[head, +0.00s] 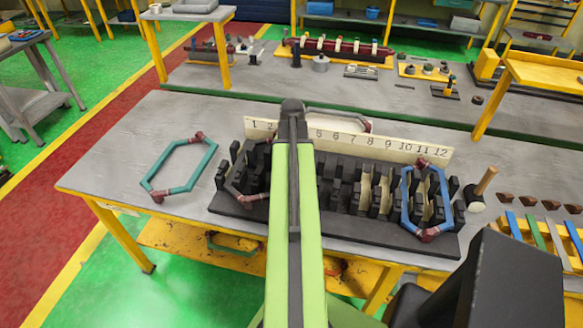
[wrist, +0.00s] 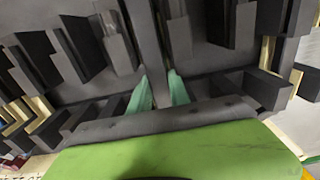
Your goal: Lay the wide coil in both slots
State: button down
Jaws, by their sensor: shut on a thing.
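My gripper is hidden behind my arm in the head view. In the wrist view my gripper (wrist: 159,88) has teal fingertips close on both sides of a narrow dark grey bar (wrist: 143,35), among the black slot teeth. The bar looks like a coil side, but which coil is unclear. A black slotted stator block (head: 345,222) stands on the table. A grey coil (head: 229,188) with brown end bindings shows at its left slots. A blue coil (head: 405,200) lies over its right end.
A teal coil (head: 182,187) lies on the bare left part of the table (head: 110,165). The numbered board (head: 400,148) stands along the block's back. A mallet (head: 486,181) and colored strips (head: 537,232) lie to the right. My arm covers the block's middle.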

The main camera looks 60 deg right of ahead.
jog(key=shift+a+f, duration=0.1)
jog(key=c, duration=1.2)
grip_release()
jog(key=shift+o, duration=0.3)
jog(key=shift+r+p, duration=0.85)
notch_tip(320, 180, up, 7)
jog(key=p, duration=0.7)
jog(key=shift+r, duration=0.2)
